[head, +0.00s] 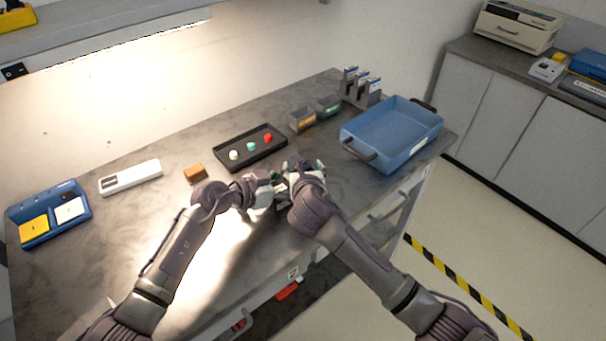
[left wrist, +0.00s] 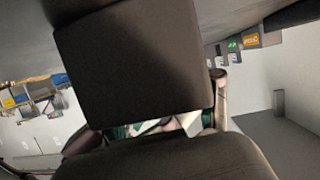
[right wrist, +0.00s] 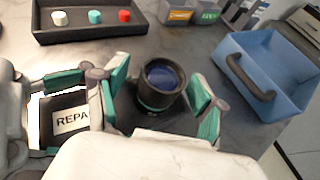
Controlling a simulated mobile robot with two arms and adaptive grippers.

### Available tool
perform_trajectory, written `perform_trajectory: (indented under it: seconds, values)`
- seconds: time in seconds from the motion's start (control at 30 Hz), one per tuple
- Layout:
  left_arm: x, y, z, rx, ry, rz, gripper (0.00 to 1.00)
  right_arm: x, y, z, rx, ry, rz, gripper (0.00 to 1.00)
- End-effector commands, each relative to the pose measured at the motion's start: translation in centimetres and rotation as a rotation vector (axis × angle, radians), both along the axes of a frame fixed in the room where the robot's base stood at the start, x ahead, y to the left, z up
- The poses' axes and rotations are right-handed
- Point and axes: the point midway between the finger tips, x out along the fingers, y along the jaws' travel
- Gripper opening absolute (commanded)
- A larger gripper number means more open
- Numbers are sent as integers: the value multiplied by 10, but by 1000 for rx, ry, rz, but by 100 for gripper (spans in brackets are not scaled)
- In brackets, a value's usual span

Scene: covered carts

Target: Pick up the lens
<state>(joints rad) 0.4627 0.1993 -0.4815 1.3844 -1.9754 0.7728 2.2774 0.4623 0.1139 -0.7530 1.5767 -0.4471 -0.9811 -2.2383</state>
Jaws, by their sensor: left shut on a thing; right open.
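The lens (right wrist: 160,84) is a short black cylinder with dark blue glass on top and a teal ring low down. It stands upright on the grey bench in the right wrist view. My right gripper (right wrist: 160,95) is open, with teal-padded fingers either side of the lens and apart from it. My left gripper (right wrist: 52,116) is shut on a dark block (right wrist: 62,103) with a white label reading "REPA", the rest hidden. That block looms large in the left wrist view (left wrist: 130,65). In the head view both grippers meet near the bench's middle, and the lens is not clear there.
A black tray (head: 222,158) with white, teal and red caps lies behind the grippers. Small labelled bins (head: 303,118) and a blue crate (head: 425,140) stand to the right. A brown block (head: 194,173), white device (head: 130,177) and blue organizer (head: 45,198) sit left.

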Motion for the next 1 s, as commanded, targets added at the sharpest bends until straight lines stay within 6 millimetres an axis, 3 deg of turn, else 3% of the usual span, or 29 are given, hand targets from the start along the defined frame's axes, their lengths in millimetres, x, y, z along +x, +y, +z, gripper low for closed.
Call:
perform_trajectory:
  seconds: [0.17,0.57,0.83,1.0]
  values:
    - [-2,0,-6,6,10,-2,27,0,0,0,0,-1,0,67]
    - [-2,1,-6,6,10,-2,27,0,0,0,0,-1,0,0]
    - [-2,1,-6,6,10,-2,27,0,0,4,1,-4,1,0]
    - [-2,1,-6,6,10,-2,27,1,0,30,2,-9,1,0]
